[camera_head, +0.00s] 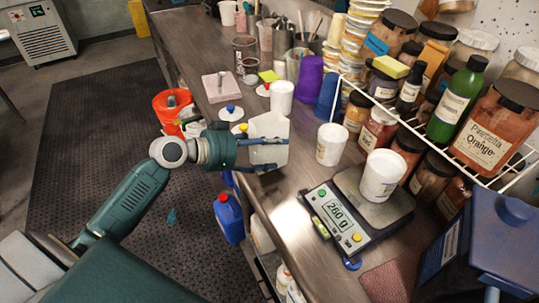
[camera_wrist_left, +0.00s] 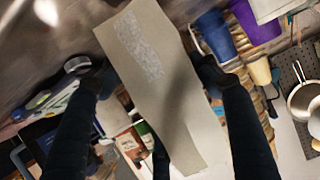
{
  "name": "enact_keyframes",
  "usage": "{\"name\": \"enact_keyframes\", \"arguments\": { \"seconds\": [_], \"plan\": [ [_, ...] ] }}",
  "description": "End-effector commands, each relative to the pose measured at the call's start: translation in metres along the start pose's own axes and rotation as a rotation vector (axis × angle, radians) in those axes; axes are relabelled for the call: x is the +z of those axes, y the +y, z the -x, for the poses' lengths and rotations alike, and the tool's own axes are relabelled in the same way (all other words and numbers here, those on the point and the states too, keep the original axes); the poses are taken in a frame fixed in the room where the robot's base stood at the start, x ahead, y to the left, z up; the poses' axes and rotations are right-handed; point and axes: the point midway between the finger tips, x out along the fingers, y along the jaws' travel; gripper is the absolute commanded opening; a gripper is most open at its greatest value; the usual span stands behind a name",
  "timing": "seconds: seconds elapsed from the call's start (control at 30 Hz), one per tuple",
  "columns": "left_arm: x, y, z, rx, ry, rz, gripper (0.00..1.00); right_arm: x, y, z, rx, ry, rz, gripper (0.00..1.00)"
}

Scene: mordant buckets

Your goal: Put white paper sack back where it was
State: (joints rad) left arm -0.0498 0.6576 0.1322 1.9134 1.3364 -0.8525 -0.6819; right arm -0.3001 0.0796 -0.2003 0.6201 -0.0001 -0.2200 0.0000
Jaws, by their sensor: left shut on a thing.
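The white paper sack (camera_head: 268,126) is in my left gripper (camera_head: 278,153), above the near edge of the steel bench in the head view. The fingers lie across its lower half. In the left wrist view the sack (camera_wrist_left: 165,100) is a pale tilted slab with a grey label patch, between the two dark fingers of the left gripper (camera_wrist_left: 150,72). Whether its base touches the bench cannot be told. My right gripper is not in view.
A white tub (camera_head: 382,176) stands on a scale (camera_head: 340,212) reading 260 g. Another white tub (camera_head: 331,146) stands right of the sack. A wire rack (camera_head: 440,137) with jars is behind. An orange bucket (camera_head: 170,105) and a blue jug (camera_head: 229,217) are below the bench edge.

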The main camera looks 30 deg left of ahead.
Motion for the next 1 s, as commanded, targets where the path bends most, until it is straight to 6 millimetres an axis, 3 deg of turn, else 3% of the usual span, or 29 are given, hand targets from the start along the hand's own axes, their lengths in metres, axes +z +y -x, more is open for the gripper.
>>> {"name": "enact_keyframes", "arguments": {
  "seconds": [0.2, 0.6, 0.63, 0.7, 1.0],
  "plan": [
    [0.025, 0.000, -0.011, -0.001, 0.001, 0.004, 0.27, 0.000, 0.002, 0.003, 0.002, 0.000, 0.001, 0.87],
    [0.031, 0.001, -0.013, 0.000, 0.001, 0.000, 0.27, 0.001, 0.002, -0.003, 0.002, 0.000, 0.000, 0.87],
    [0.032, 0.001, -0.013, 0.001, 0.000, 0.001, 0.65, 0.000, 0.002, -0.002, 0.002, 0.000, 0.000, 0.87],
    [0.030, 0.001, -0.013, 0.001, 0.000, 0.001, 0.79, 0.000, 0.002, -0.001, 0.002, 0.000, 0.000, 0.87],
    [0.030, 0.001, -0.012, 0.000, 0.000, 0.001, 0.82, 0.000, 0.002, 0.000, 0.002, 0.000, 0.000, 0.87]
  ]
}}
